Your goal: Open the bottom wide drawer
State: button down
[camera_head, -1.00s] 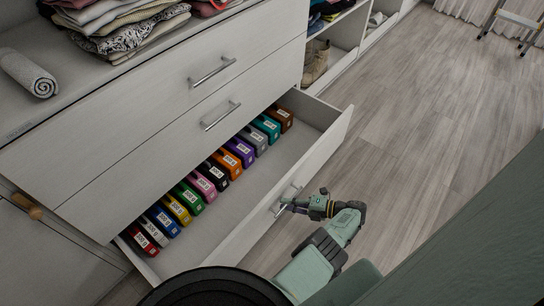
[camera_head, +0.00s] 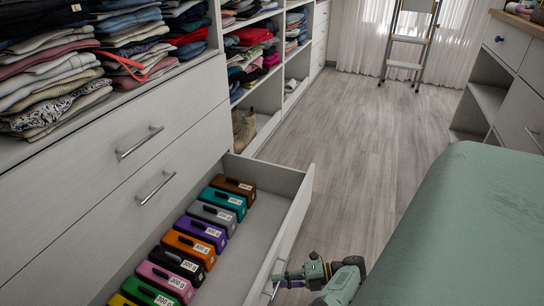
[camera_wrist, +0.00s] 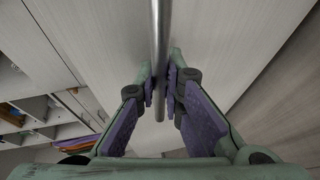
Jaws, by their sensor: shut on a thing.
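The bottom wide drawer (camera_head: 289,238) is pulled out from the white cabinet, with its inside in view. A row of coloured labelled boxes (camera_head: 202,229) lies along its inner side. My gripper (camera_head: 279,280) is at the drawer's front, at the bar handle (camera_head: 273,266). In the wrist view, the metal handle bar (camera_wrist: 160,60) runs between the two purple-padded fingers of my gripper (camera_wrist: 162,88), which are closed on it. The near end of the drawer is cut off by the picture's lower edge.
Two shut drawers with bar handles (camera_head: 140,143) (camera_head: 156,188) are above. Folded clothes (camera_head: 115,50) fill the shelves. The wooden floor (camera_head: 360,150) is clear down the aisle. A stepladder (camera_head: 408,45) stands by the curtain, and drawers and shelves (camera_head: 515,85) stand at right.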

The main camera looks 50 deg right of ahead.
jog(key=shift+s+d, duration=0.25)
jog(key=shift+r, duration=0.1)
jog(key=c, duration=2)
grip_release()
jog(key=shift+c, duration=0.2)
jog(key=shift+o, duration=0.4)
jog(key=shift+a, duration=0.15)
